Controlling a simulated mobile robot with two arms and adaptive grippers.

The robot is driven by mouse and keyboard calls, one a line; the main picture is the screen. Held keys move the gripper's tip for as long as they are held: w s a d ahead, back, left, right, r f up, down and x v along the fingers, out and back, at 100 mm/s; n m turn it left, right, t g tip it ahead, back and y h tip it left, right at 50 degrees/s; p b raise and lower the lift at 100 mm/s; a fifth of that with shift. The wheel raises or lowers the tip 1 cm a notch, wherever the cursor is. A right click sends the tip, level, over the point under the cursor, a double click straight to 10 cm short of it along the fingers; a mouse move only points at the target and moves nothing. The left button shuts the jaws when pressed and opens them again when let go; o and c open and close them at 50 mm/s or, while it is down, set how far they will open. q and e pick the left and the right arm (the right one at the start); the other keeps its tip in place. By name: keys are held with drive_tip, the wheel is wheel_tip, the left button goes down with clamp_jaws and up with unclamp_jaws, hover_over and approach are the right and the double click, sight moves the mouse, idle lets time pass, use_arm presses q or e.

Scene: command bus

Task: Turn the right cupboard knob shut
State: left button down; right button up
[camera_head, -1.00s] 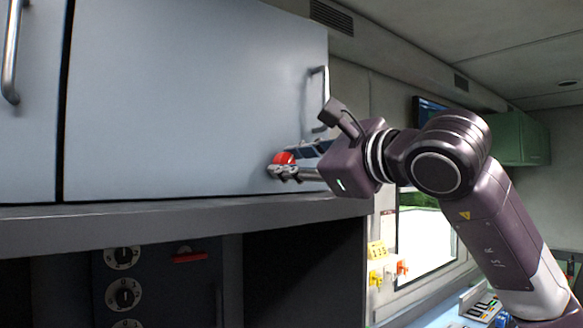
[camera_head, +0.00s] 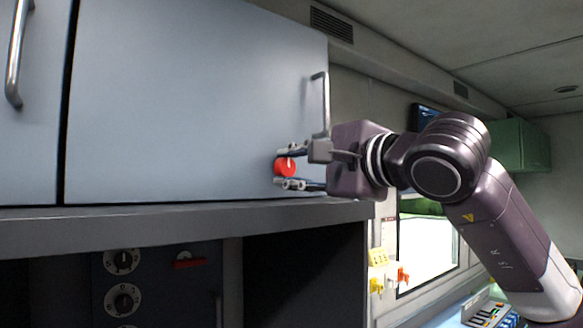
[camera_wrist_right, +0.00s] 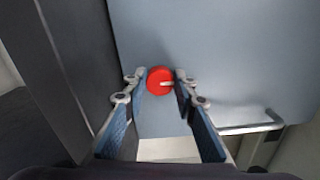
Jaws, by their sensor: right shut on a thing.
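The red round cupboard knob (camera_head: 285,168) sits low on the right part of the grey-blue cupboard door (camera_head: 190,100). A short pale mark on it stands close to upright in the head view. In the right wrist view the knob (camera_wrist_right: 158,82) lies between the fingertips, its pale mark pointing right. My right gripper (camera_head: 283,169) is shut on the knob, one finger above it and one below in the head view. The gripper (camera_wrist_right: 160,77) covers little of the knob's face. The door looks flush with the cupboard front. My left gripper is not in view.
A metal bar handle (camera_head: 325,105) stands out from the door, right beside my right gripper. A second door with a handle (camera_head: 15,55) is at the far left. A grey ledge (camera_head: 180,225) runs below, above dark panels with dials (camera_head: 122,261).

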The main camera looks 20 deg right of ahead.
idle(0.4)
drive_tip(key=o, duration=1.2)
drive_tip(key=shift+w, duration=0.1)
drive_tip(key=shift+c, duration=0.2)
drive_tip(key=v, duration=1.2)
